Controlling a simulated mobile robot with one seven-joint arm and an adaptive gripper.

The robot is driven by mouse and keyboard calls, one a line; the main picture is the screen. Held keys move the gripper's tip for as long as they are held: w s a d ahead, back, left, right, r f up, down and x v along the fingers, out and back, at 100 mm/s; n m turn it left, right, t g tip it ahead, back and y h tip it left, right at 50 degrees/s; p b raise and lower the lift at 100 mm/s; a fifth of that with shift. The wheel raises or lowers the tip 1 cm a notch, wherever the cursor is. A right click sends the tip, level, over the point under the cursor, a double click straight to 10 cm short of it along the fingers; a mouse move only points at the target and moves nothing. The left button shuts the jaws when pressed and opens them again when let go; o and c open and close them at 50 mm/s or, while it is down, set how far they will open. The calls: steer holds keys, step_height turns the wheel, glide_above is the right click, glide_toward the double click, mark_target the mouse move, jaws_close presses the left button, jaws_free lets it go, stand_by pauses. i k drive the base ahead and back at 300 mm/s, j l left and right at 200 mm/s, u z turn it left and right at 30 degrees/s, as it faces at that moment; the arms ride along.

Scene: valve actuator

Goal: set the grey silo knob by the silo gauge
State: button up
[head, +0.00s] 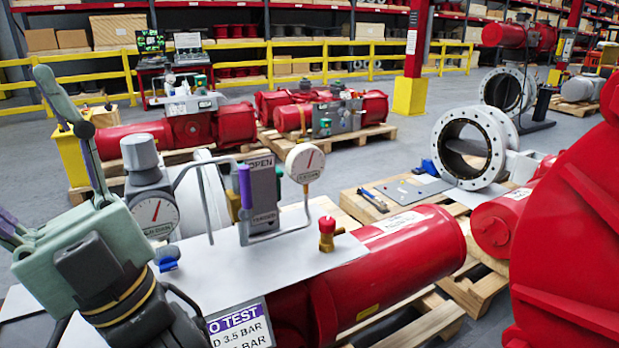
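A grey domed knob (140,151) stands upright on a grey regulator body on the actuator's white top plate. A round white gauge (155,216) with a red needle faces me just below it; the needle points up, slightly right. A second white gauge (305,163) with a red needle stands further right on a bent pipe. The small print on both gauges is too blurred to tell which is the silo one. My gripper (25,155) is at the left, fingers spread apart and empty, left of the grey knob and not touching it. One finger is cut off by the left edge.
A test sign (240,327) naming 3.5 BAR hangs in front. A large red body (570,210) fills the right.

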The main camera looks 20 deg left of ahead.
mark_target(138, 151)
steer(key=u, duration=1.4)
